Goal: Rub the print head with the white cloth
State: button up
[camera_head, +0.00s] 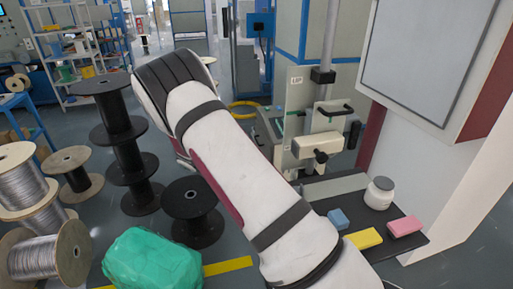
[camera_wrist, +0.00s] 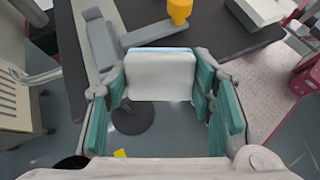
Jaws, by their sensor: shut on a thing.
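In the wrist view, my gripper (camera_wrist: 160,84) has its teal-padded fingers on either side of a white cloth (camera_wrist: 160,78). The cloth looks like a folded white block with a thin blue strip along its far edge. It is held off the surfaces, with floor visible below it. In the head view, my arm crosses the middle and hides the gripper and the cloth. A pale boxy unit on a vertical column, which looks like the print head (camera_head: 318,147), stands right of my arm. I cannot clearly identify the print head in the wrist view.
A dark bench (camera_head: 402,254) bears a blue block (camera_head: 338,219), a yellow block (camera_head: 363,239), a pink block (camera_head: 404,226) and a white jar (camera_head: 379,194). Black spools (camera_head: 191,211) and a green wrapped bundle (camera_head: 152,262) stand left.

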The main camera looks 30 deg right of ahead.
aim_at(293, 153)
jog(key=r+n+h, duration=0.1)
jog(key=d+r+h, duration=0.1)
jog(key=r+h, duration=0.1)
jog(key=w+d+r+n+h, duration=0.1)
jog(key=r, duration=0.1)
jog(key=shift+d+r+n+t+h+p, duration=0.1)
jog(key=shift+n+t+h+p, duration=0.2)
jog(key=shift+h, duration=0.1)
notch_tip(293, 153, up, 10)
jog(key=w+n+t+h, duration=0.1)
jog(key=w+n+h, duration=0.1)
jog(key=w+h, duration=0.15)
jog(key=shift+h, duration=0.25)
jog(key=shift+s+p+x, duration=0.15)
jog(key=shift+p+x, duration=0.5)
jog(key=shift+x, duration=0.75)
jog(key=shift+s+p+x, duration=0.15)
jog(key=shift+p+x, duration=0.5)
jog(key=shift+x, duration=0.7)
jog(key=shift+x, duration=0.8)
jog(key=shift+f+b, duration=0.5)
jog(key=shift+f, duration=1.6)
jog(key=shift+s+d, duration=0.1)
jog(key=shift+d, duration=0.05)
